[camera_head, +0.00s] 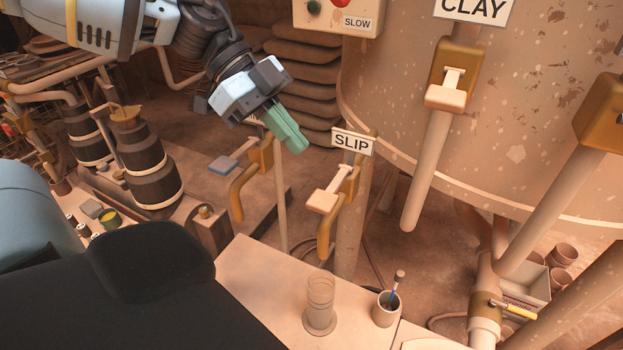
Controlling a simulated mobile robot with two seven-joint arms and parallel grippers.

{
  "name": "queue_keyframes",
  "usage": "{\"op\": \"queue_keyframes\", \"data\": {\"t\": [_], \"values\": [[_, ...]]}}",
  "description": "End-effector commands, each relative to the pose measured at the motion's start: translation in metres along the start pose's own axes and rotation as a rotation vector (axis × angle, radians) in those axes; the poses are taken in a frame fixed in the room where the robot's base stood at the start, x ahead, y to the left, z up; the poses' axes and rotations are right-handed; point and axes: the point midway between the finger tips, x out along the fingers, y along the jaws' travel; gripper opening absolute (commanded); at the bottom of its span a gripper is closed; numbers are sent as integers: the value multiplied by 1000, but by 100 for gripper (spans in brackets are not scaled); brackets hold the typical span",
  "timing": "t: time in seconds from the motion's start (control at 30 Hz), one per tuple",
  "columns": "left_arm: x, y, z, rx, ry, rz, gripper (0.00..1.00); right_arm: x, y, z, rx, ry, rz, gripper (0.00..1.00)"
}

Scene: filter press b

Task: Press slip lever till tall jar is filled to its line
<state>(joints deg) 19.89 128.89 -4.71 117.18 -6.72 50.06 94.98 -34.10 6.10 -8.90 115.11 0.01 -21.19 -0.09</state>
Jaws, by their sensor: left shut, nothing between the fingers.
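The slip lever (324,201) is a pale handle on a brass tap below the sign reading SLIP (352,142). The tap's spout bends down toward the bench. The tall jar (320,303) is a clear cylinder standing upright on the pale bench, below and slightly in front of the spout. I cannot tell its level or its line clearly. My left gripper (290,132), with green fingers, is shut and empty. It is in the air above and left of the slip lever, apart from it. My right gripper is not in view.
A second tap with a blue-grey lever (225,164) is left of the slip tap. A cup holding a brush (387,309) stands right of the jar. A lever marked CLAY (447,97) is on the large tank (520,130). Dark banded canisters (148,165) stand at left.

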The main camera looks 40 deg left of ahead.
Motion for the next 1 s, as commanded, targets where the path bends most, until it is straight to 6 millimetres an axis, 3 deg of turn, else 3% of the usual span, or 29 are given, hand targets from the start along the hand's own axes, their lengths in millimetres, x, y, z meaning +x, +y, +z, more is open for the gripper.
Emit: {"op": "queue_keyframes", "data": {"t": [0.2,0.4,0.6,1.0], "values": [[43,0,2,-3,-2,6,0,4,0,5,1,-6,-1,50],[64,0,18,-3,1,1,0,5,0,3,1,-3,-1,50],[73,0,27,-2,1,0,0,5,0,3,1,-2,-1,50],[74,0,28,0,0,-2,0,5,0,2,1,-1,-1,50]]}}
